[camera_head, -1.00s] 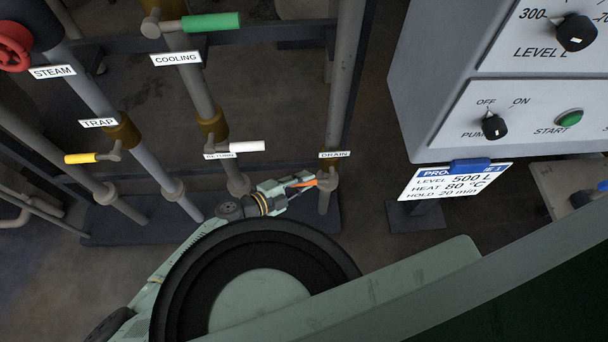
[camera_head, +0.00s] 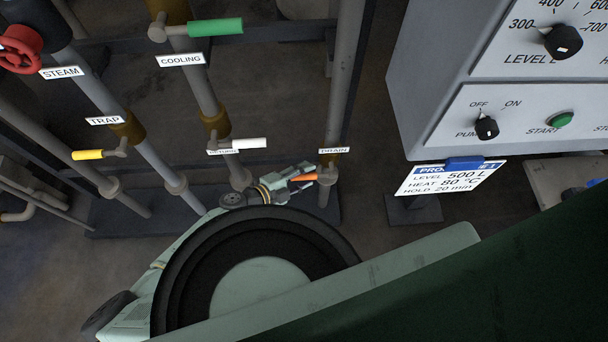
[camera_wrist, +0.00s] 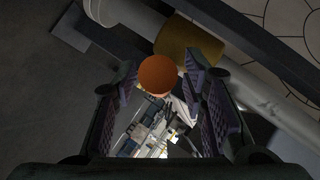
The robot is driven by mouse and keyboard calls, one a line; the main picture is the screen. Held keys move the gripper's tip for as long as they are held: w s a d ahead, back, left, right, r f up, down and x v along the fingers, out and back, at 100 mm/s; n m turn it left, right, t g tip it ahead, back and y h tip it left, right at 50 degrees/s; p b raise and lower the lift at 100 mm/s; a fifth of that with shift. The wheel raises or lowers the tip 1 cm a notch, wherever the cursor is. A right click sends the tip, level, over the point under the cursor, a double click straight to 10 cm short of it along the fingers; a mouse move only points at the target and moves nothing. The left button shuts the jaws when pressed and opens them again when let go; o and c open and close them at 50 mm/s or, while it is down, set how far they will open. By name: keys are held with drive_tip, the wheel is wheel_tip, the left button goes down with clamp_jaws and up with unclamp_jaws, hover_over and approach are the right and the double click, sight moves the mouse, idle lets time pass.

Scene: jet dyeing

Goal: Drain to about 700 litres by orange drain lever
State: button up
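The orange drain lever (camera_head: 303,178) sticks out to the left from the valve on the pipe under the DRAIN label (camera_head: 334,151). My gripper (camera_head: 296,174) is at the lever's free end. In the wrist view my gripper (camera_wrist: 161,68) has its two fingers apart, with the round orange end of the lever (camera_wrist: 158,75) between them. Dark gaps show on both sides of the lever, so no firm hold is visible.
A white RETURN lever (camera_head: 240,143) lies just above left of my gripper. A green COOLING lever (camera_head: 214,27), a yellow TRAP lever (camera_head: 88,154) and a red STEAM wheel (camera_head: 20,48) are farther left. A card (camera_head: 450,179) reads LEVEL 500 L.

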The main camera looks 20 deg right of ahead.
drive_tip(key=v, duration=1.2)
idle(0.4)
